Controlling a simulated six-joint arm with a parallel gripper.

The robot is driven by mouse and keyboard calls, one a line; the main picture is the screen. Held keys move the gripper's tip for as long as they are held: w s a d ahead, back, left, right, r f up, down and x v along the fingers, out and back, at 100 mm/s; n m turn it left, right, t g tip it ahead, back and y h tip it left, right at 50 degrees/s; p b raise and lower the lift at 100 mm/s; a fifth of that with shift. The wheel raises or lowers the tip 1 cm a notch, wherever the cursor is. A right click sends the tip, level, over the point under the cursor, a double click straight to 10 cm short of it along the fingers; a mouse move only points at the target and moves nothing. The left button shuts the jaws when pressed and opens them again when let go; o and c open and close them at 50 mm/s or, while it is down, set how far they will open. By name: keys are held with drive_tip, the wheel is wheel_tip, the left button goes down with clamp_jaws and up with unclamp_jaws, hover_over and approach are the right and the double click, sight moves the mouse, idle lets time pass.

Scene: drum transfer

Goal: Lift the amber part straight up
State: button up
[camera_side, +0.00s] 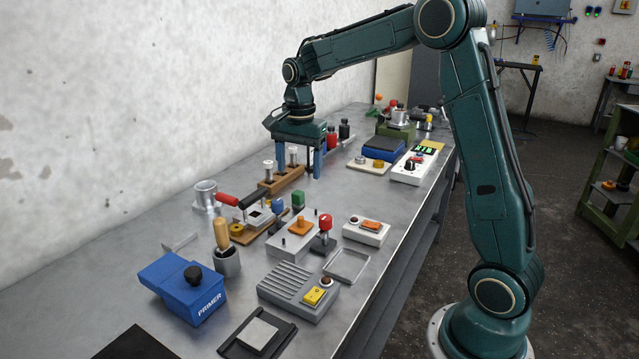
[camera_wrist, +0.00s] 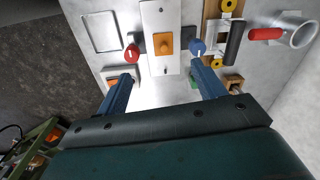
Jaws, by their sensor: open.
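The likely amber part is an orange block (camera_side: 299,226) on top of a grey box (camera_side: 291,243) in the middle of the bench. It also shows in the wrist view (camera_wrist: 163,43), at the top centre, between a red knob and a blue knob. My gripper (camera_side: 298,172) points down above the bench, farther back than the block and higher. In the wrist view my gripper (camera_wrist: 163,70) has its two blue fingers apart with nothing between them. The block appears just beyond the fingertips there and is not touched.
A red-topped post (camera_side: 325,224) stands close to the grey box. A wooden rack (camera_side: 281,180) with metal cylinders is near my gripper. A red-handled tool (camera_side: 228,199), a metal cup (camera_side: 206,194) and a small box with an orange top (camera_side: 366,232) are around. An empty tray (camera_side: 347,266) lies in front.

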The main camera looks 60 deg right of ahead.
drive_tip(key=shift+w+d+f+m, duration=0.4)
drive_tip(key=shift+w+d+f, duration=0.1)
drive_tip(key=shift+f, duration=0.15)
drive_tip(key=shift+w+d+f+m, duration=0.4)
drive_tip(key=shift+w+d+f, duration=0.1)
drive_tip(key=shift+f, duration=0.1)
hover_over(301, 217)
drive_tip(key=shift+w+a+f, duration=0.1)
drive_tip(key=shift+f, duration=2.1)
drive_tip(key=shift+w+a+f, duration=0.1)
drive_tip(key=shift+f, duration=2.05)
drive_tip(key=shift+s+d+f, duration=0.1)
drive_tip(key=shift+f, duration=1.2)
drive_tip(key=shift+s+f, duration=0.1)
drive_tip(key=shift+f, duration=1.15)
drive_tip(key=c, duration=1.1)
